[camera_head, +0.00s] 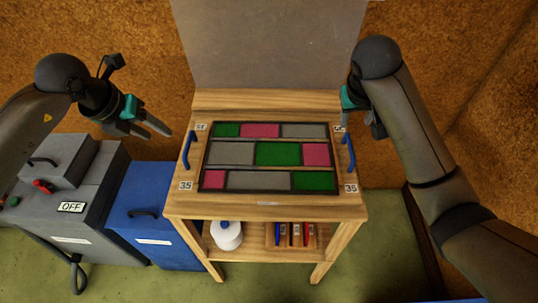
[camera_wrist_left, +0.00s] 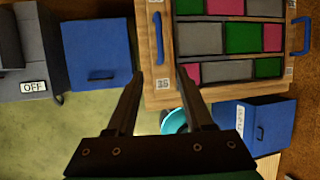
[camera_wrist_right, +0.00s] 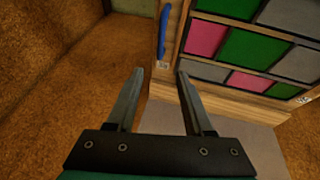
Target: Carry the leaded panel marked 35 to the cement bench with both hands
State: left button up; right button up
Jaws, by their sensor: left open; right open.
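The leaded panel (camera_head: 265,153), with green, pink and grey panes in dark lead, lies flat on a wooden bench top. Blue handles stand at its left (camera_head: 188,150) and right (camera_head: 349,152) sides, and tags reading 35 (camera_head: 186,185) sit near the front corners. My left gripper (camera_head: 158,130) is open and empty, left of the left handle and apart from it. In the left wrist view that handle (camera_wrist_left: 158,37) is beyond the fingertips. My right gripper (camera_head: 346,122) is open and empty near the back right corner; its fingers are partly hidden. The right wrist view shows the right handle (camera_wrist_right: 164,32) beyond its fingertips.
A grey board (camera_head: 268,45) stands behind the bench. A blue box (camera_head: 155,225) and a grey machine with an OFF sign (camera_head: 71,207) stand at the left.

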aim_at(186, 148)
pick_arm(q)
jog(key=x, duration=1.5)
jog(key=shift+d+f, duration=0.1)
jog(key=shift+d, duration=0.1)
pick_arm(e)
jog(key=x, duration=1.5)
jog(key=shift+w+f, duration=0.1)
pick_arm(q)
jog(key=shift+c, duration=0.2)
pick_arm(e)
jog(key=shift+c, duration=0.2)
pick_arm(q)
grip_shut()
pick_arm(e)
grip_shut()
pick_arm(q)
jog(key=shift+w+r, duration=0.15)
jog(key=shift+r, duration=0.1)
pick_arm(e)
jog(key=shift+w+r, duration=0.2)
